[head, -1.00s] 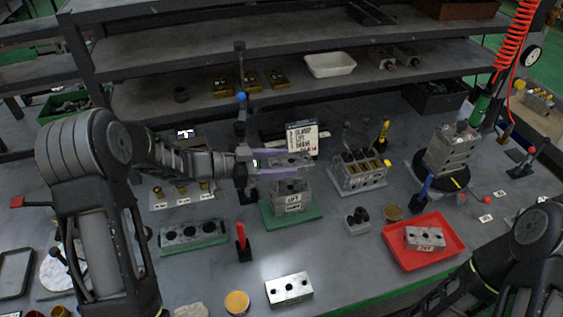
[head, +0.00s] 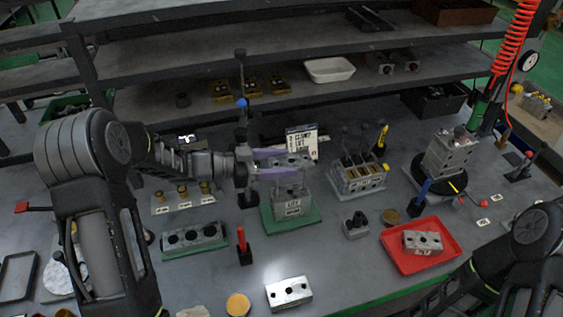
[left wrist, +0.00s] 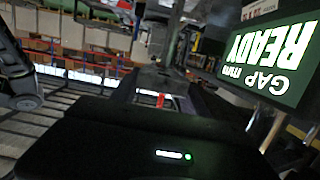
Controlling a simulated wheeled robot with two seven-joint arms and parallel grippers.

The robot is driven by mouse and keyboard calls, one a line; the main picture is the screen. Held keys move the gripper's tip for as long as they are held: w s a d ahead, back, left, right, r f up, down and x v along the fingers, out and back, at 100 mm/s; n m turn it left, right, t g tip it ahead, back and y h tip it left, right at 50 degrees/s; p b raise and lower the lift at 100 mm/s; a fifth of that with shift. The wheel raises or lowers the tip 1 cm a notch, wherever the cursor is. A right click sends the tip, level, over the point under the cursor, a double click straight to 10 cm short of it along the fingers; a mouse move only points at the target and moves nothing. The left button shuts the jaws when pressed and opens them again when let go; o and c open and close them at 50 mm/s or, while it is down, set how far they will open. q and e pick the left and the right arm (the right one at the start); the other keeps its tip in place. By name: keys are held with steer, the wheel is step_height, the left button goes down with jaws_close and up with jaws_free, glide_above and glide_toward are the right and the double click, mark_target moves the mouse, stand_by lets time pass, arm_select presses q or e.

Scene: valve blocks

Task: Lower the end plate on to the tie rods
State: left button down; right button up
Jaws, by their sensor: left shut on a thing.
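My left gripper (head: 270,163) comes in from the left in the head view. Its pale purple fingers are shut on a grey metal end plate (head: 293,161) with dark holes. The plate is roughly level, just above a grey block (head: 291,203) with a white label, on a green mat (head: 275,231). I cannot tell whether plate and block touch. I cannot make out the tie rods clearly. My right gripper is out of view; only that arm shows at lower right.
A small sign (head: 303,141) stands close behind the plate. A red tray (head: 446,256) with a metal block lies at right. A red-handled tool (head: 243,243) stands in front. In the left wrist view, a screen (left wrist: 272,60) reads GAP and READY.

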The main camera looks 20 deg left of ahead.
arm_select(q)
steer(key=shift+r+p, duration=0.1)
steer(key=shift+p, duration=0.3)
stand_by(1.3)
stand_by(0.5)
steer(key=shift+f, duration=0.35)
steer(key=shift+f+b, duration=0.8)
steer(key=c, duration=0.9)
jaws_free()
steer(key=o, duration=0.4)
steer(key=shift+f, duration=0.1)
steer(key=shift+s+f, duration=0.1)
